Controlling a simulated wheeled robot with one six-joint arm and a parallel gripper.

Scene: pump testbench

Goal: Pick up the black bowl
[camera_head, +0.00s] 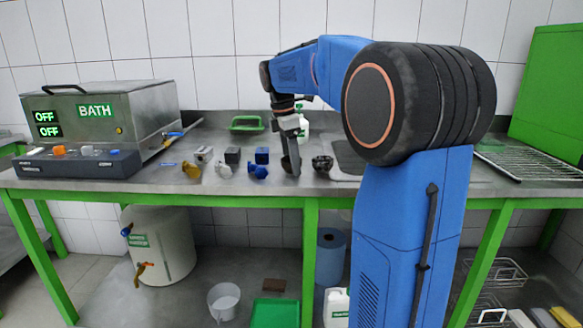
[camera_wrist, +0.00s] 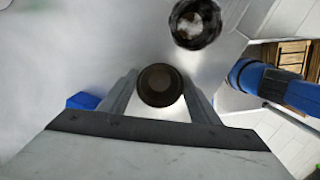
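My gripper (camera_head: 291,160) points down at the bench, its near finger at about table height. In the wrist view a dark, round, bowl-like object (camera_wrist: 160,85) lies between the two spread fingers, close to both; I cannot tell whether they press on it. In the head view this object is hidden behind the near finger. A second black round thing (camera_head: 322,163) with a ragged rim stands just to the right; in the wrist view it shows at the top (camera_wrist: 195,24) with paler stuff inside. I cannot tell for certain which is the black bowl.
Left of my gripper stand a blue piece (camera_head: 258,171), a dark cube (camera_head: 232,156) and a brass fitting (camera_head: 191,170). A green tray (camera_head: 246,124) lies behind. The bath unit (camera_head: 100,120) stands left, a wire rack (camera_head: 535,160) right. The bench front is clear.

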